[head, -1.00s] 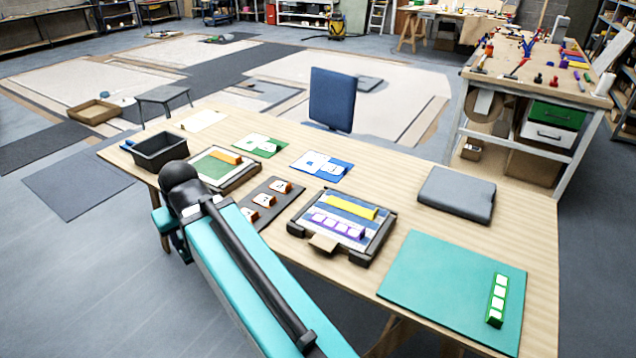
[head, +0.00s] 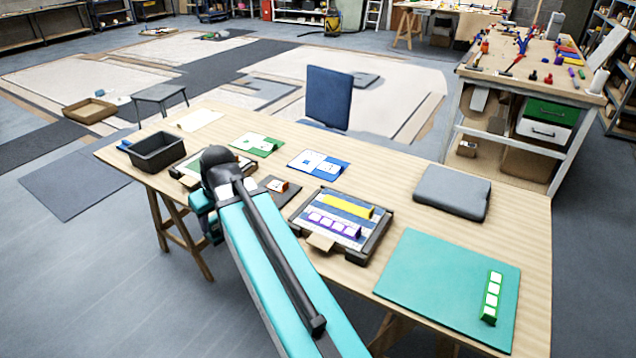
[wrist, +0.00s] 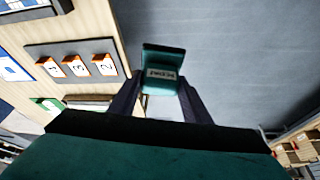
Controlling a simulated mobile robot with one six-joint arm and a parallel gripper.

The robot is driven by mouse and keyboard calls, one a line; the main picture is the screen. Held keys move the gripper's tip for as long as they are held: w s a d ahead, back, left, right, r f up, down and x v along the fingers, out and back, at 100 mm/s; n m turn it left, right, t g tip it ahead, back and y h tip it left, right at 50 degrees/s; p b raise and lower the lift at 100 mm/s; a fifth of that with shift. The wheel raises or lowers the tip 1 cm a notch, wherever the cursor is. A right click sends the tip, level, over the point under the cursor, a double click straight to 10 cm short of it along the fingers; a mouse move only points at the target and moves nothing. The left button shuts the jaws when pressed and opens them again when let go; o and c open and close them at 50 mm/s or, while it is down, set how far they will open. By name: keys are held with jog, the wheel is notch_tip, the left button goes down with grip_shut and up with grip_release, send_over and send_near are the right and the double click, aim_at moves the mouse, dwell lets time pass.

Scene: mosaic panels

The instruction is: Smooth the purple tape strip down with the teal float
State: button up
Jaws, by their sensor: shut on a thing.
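The purple tape strip (head: 334,224) lies on a striped panel in a dark tray (head: 368,245) on the table, below a yellow strip (head: 347,206). White square tiles sit along the purple strip. In the wrist view my gripper (wrist: 158,98) is shut on the teal float (wrist: 163,58), a teal block with a small label. The float is held out over the grey floor beside the table edge, apart from the tray. In the head view my own arm hides most of the gripper, left of the tray.
A dark board with numbered orange-and-white pieces (wrist: 75,66) lies near the gripper. A teal mat (head: 430,285) with a green tiled strip (head: 491,297) and a grey pad (head: 452,192) are to the right. A black bin (head: 157,152) stands at the left.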

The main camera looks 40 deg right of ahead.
jog(key=s+d+n+p, duration=0.1)
jog(key=s+d+p, duration=0.1)
jog(key=d, duration=1.4)
jog(key=s+d+n+y+p, duration=0.1)
jog(key=s+d+n+p, duration=0.1)
jog(key=d, duration=1.3)
jog(key=shift+s+d+f+p, duration=0.35)
jog(key=shift+s+p, duration=0.2)
jog(key=shift+s, duration=0.6)
